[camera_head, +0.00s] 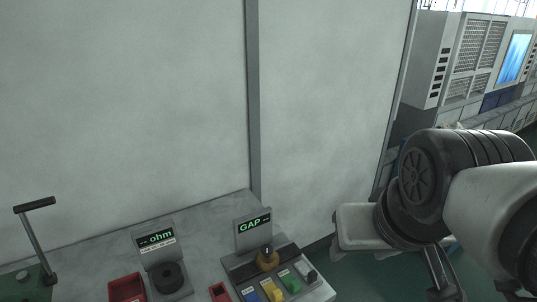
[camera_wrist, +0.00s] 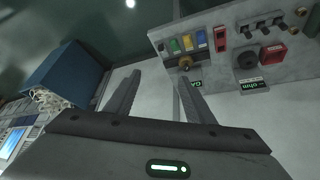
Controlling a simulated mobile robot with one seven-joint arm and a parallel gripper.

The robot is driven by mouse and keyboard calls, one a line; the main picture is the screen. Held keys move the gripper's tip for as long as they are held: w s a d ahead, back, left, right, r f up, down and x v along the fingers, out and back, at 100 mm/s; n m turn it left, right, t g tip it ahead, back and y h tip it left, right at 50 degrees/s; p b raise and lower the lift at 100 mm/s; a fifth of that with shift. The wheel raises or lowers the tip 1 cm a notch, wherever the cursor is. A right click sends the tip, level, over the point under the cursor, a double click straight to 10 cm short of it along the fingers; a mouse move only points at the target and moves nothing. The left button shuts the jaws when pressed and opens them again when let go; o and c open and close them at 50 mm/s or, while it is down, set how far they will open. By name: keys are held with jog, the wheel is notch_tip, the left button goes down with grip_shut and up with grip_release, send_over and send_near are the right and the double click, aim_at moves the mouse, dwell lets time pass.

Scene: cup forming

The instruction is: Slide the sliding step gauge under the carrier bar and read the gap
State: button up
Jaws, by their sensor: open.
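A device with a small screen reading "GAP --" (camera_head: 254,224) stands on the grey bench, with a brass knob (camera_head: 267,259) in front of the screen. Yellow, green and blue blocks lie before it; they also show in the wrist view, where the knob (camera_wrist: 185,64) is upside down. I cannot tell which part is the sliding step gauge, and I cannot make out the carrier bar. My gripper (camera_wrist: 160,77) is open and empty, its fingers apart. It is off to the side of the bench, not touching the device.
An "ohm" meter (camera_head: 158,240) with a black dial and a red tray (camera_head: 126,288) stand left of the GAP device. A lever (camera_head: 36,236) rises at far left. A pale wall panel (camera_head: 120,100) closes the back. A blue bin (camera_wrist: 66,76) shows in the wrist view.

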jog(key=shift+c, duration=1.2)
jog(key=w+f+m+b, duration=0.1)
jog(key=f, duration=0.1)
jog(key=w+f+m+b, duration=0.1)
jog(key=f+m+b, duration=0.1)
jog(key=w+f+m+b, duration=0.1)
jog(key=f+m, duration=0.1)
jog(key=shift+a+f+g+y, duration=0.1)
jog(key=shift+a+g+y, duration=0.05)
jog(key=shift+g+y, duration=0.2)
grip_shut()
jog(key=w+f+m+b, duration=0.5)
jog(key=f+m, duration=0.3)
jog(key=f, duration=0.2)
jog(key=w+d+f+m+y+b, duration=0.1)
jog(key=w+f+m+b, duration=0.5)
jog(key=f, duration=0.5)
jog(key=w+d+f+m+g+b, duration=0.1)
jog(key=w+f+m+b, duration=0.4)
jog(key=f+m, duration=0.6)
jog(key=shift+w+y, duration=0.25)
jog(key=shift+w, duration=0.2)
jog(key=shift+w+a, duration=0.35)
jog(key=shift+w, duration=0.2)
